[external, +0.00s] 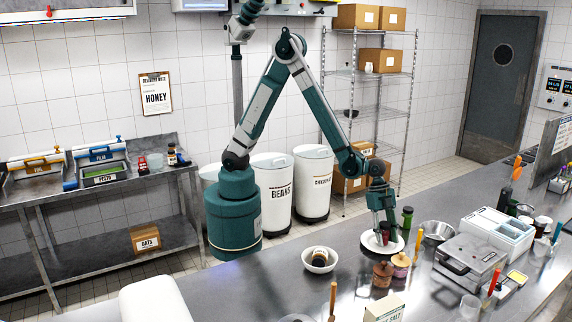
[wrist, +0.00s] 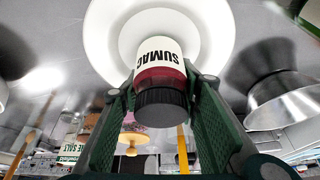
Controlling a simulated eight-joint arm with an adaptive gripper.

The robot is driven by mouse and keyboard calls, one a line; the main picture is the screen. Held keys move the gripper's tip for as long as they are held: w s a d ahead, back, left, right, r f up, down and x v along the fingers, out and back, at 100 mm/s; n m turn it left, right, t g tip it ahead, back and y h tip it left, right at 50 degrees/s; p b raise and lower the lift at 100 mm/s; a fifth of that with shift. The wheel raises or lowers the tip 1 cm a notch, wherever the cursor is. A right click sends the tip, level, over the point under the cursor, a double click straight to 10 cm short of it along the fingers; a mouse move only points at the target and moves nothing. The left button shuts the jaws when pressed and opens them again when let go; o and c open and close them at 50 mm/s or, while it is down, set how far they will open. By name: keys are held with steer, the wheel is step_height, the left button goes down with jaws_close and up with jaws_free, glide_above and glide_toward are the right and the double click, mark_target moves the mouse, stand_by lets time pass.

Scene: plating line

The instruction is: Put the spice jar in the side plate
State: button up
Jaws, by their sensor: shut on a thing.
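The spice jar (wrist: 160,75) has a white SUMAC label, dark red contents and a black lid. My gripper (wrist: 155,100) is shut on it, with a green finger on each side. The lid faces the wrist camera and the base points at the white side plate (wrist: 103,40). In the external view my gripper (external: 386,232) points down over the side plate (external: 367,244) on the steel counter, with the jar (external: 386,239) low between the fingers. The jar is within the plate's outline; I cannot tell whether its base touches the plate.
A green bottle (external: 407,219) and a metal bowl (external: 437,232) stand close on the right.

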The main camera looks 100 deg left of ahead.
mark_target(384, 223)
steer(key=shift+f, duration=0.15)
steer(key=o, duration=1)
steer(key=shift+r, duration=0.2)
steer(key=shift+v, duration=5.95)
steer(key=shift+r, duration=0.1)
